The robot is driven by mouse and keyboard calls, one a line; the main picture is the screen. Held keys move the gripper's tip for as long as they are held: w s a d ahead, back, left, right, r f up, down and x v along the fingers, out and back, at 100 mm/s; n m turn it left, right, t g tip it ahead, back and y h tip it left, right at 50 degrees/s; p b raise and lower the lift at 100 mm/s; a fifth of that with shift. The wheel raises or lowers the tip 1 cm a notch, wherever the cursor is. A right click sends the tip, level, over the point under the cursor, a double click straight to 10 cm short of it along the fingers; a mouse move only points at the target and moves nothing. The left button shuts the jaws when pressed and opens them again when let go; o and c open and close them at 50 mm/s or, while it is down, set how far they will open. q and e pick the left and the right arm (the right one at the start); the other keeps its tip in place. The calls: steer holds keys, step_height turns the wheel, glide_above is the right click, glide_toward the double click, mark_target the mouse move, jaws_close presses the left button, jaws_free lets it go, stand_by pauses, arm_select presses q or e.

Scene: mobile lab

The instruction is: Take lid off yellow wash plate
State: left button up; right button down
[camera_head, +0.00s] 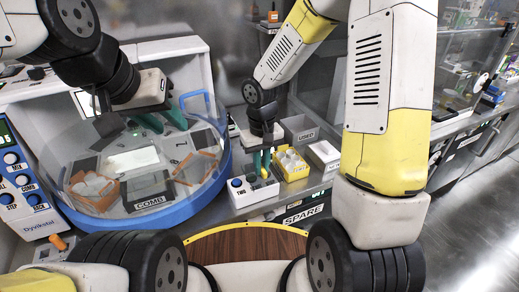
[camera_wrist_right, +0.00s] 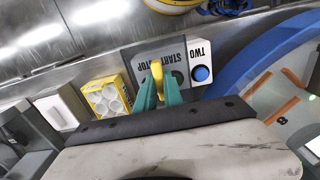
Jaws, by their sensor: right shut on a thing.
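The yellow wash plate (camera_head: 291,165) is a yellow frame with pale round wells, standing on the bench right of my right gripper. It also shows in the right wrist view (camera_wrist_right: 107,98), left of the fingers. I cannot tell whether a clear lid lies on it. My right gripper (camera_head: 263,160) points down above the button box, its green fingers (camera_wrist_right: 158,90) shut on a small yellow piece (camera_wrist_right: 156,70). The yellow piece is apart from the plate. My left gripper (camera_head: 163,122) is over the round blue-rimmed machine, its green fingers apart and empty.
The button box (camera_head: 250,190) with a blue button stands left of the plate. A white box (camera_head: 323,155) and a grey box marked USED (camera_head: 300,130) stand beside the plate. The blue-rimmed machine (camera_head: 185,205) holds several orange-trimmed racks. A wooden round top (camera_head: 245,245) is in front.

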steer(key=shift+r, duration=0.1)
steer(key=shift+r, duration=1.9)
